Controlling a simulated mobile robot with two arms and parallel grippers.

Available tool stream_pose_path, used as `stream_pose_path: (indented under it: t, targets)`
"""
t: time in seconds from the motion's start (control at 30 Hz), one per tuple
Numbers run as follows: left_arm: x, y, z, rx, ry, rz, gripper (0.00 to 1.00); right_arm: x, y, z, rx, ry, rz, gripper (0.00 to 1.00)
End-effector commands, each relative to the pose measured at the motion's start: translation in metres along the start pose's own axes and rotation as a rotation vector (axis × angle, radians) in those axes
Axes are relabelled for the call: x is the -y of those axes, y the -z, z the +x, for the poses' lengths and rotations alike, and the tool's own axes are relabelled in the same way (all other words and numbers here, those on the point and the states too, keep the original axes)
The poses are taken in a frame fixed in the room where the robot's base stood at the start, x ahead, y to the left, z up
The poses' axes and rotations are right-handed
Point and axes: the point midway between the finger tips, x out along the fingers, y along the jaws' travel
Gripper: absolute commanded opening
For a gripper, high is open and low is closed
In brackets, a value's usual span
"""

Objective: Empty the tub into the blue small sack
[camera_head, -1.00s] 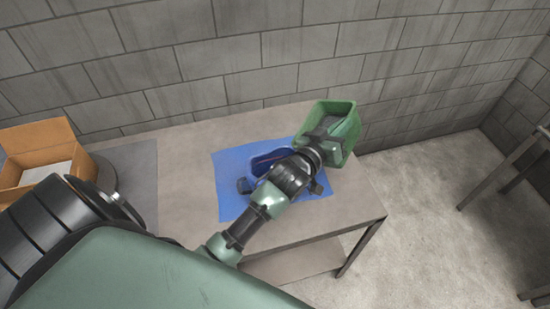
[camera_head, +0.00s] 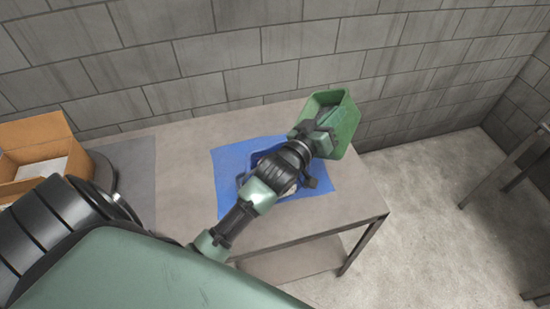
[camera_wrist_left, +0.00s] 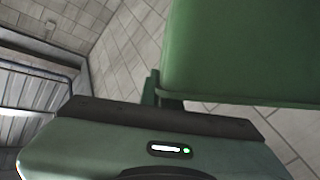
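The green tub (camera_head: 345,124) is up in the air above the right part of the table, tilted with its mouth toward the upper left. It also fills the upper right of the left wrist view (camera_wrist_left: 240,50). My left gripper (camera_head: 318,136) is at the tub's near side and looks shut on its rim or wall; the fingertips are mostly hidden. The blue small sack (camera_head: 258,157) stands below and left of the tub, largely covered by my left arm. What is inside the tub or sack cannot be made out. My right gripper is out of view.
A bright blue mat (camera_head: 230,168) lies under the sack on the grey table (camera_head: 180,165). An open cardboard box (camera_head: 38,140) stands at the far left beside a grey mat (camera_head: 130,165). A block wall closes the back, and the table's right end is bare.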

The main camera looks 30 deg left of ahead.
Motion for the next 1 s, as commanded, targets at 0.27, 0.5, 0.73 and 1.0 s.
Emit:
stream_pose_path:
  t: [0.27,0.5,0.73,1.0]
  targets:
    - [0.004,0.004,-0.003,-0.027,-0.015,-0.036,0.0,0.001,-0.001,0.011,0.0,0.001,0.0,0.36]
    - [0.007,0.007,-0.006,-0.047,-0.026,-0.067,0.0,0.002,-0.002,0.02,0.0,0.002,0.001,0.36]
    - [0.01,0.009,-0.009,-0.065,-0.037,-0.098,0.0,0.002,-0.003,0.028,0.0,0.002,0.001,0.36]
    - [0.013,0.011,-0.012,-0.086,-0.049,-0.134,0.0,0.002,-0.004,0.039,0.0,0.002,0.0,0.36]
